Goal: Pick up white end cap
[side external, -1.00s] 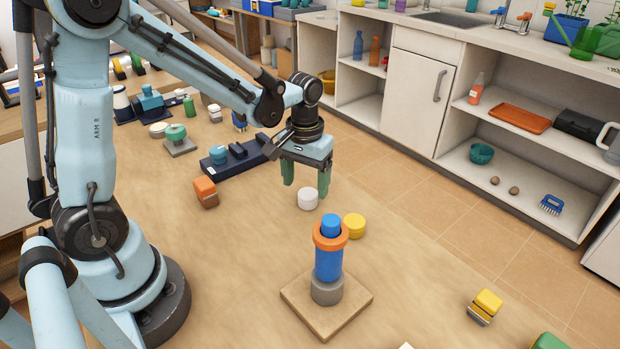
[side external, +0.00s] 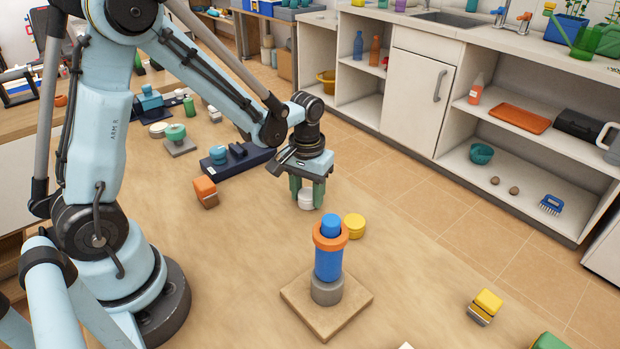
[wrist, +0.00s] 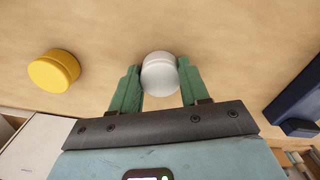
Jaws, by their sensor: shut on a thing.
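The white end cap (side external: 305,199) is a short round cylinder on the wooden table. In the wrist view the white end cap (wrist: 160,74) sits between the tips of the two green fingers. My gripper (side external: 306,197) points down over it, shut on its sides. The gripper also shows in the wrist view (wrist: 160,85), a finger against each side of the cap. I cannot tell any gap between the cap and the table.
A yellow cap (side external: 354,225) stands close by on the right. A blue post with an orange ring (side external: 328,254) stands on a square wooden base (side external: 350,303) in front. An orange block (side external: 205,191) and a dark blue fixture (side external: 232,160) lie to the left.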

